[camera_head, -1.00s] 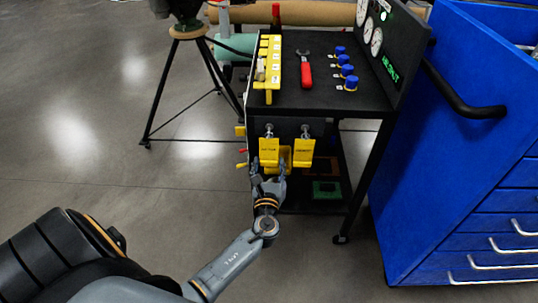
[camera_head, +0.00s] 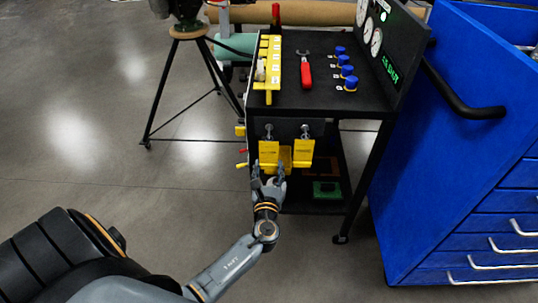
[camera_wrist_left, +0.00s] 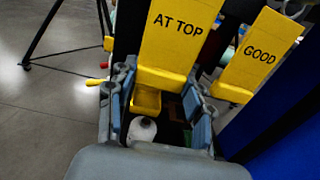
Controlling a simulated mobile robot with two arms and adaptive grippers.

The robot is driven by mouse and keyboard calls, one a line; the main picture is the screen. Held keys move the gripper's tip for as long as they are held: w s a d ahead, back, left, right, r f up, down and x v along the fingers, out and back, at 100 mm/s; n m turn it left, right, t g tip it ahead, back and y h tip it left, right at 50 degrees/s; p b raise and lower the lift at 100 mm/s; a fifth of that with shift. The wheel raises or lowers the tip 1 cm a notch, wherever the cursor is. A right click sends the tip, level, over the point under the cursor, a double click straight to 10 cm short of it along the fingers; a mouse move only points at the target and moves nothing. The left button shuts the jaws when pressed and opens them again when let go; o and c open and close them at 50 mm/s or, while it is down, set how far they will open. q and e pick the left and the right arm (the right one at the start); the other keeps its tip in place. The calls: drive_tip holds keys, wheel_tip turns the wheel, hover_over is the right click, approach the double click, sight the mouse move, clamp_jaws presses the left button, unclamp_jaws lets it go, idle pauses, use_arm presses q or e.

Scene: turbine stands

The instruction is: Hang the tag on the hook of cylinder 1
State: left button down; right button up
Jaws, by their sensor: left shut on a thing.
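A yellow tag (camera_head: 268,151) is at the black cart's front, just below the left metal hook (camera_head: 269,130). In the left wrist view this tag (camera_wrist_left: 176,35) reads "AT TOP". My left gripper (camera_head: 268,178) is below it, fingers pointing up at the cart. In the left wrist view the gripper (camera_wrist_left: 160,82) is shut on the tag's lower end, a finger on each side. A second yellow tag (camera_head: 303,152), reading "GOOD" in the wrist view (camera_wrist_left: 260,50), is under the right hook (camera_head: 304,130). I cannot tell whether the held tag's top is around its hook.
A yellow holder (camera_head: 285,158) sits behind and between the tags. The black cart's top (camera_head: 318,95) carries a red-handled wrench (camera_head: 305,72) and blue knobs (camera_head: 347,70). A blue cabinet (camera_head: 450,170) stands right, a tripod (camera_head: 160,95) left.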

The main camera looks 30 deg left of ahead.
use_arm(q)
drive_tip(key=shift+s+d, duration=0.25)
drive_tip(key=shift+s, duration=0.15)
use_arm(e)
drive_tip(key=shift+w+f, duration=0.1)
drive_tip(key=shift+f, duration=0.2)
use_arm(q)
drive_tip(key=shift+s+d, duration=0.15)
drive_tip(key=shift+s, duration=0.05)
use_arm(e)
drive_tip(key=shift+f, duration=0.15)
use_arm(q)
drive_tip(key=shift+s, duration=0.15)
use_arm(e)
drive_tip(key=shift+f, duration=0.1)
use_arm(q)
drive_tip(key=shift+d, duration=0.1)
use_arm(e)
drive_tip(key=shift+s+f, duration=0.2)
use_arm(q)
drive_tip(key=shift+s, duration=0.15)
use_arm(e)
drive_tip(key=shift+r, duration=0.1)
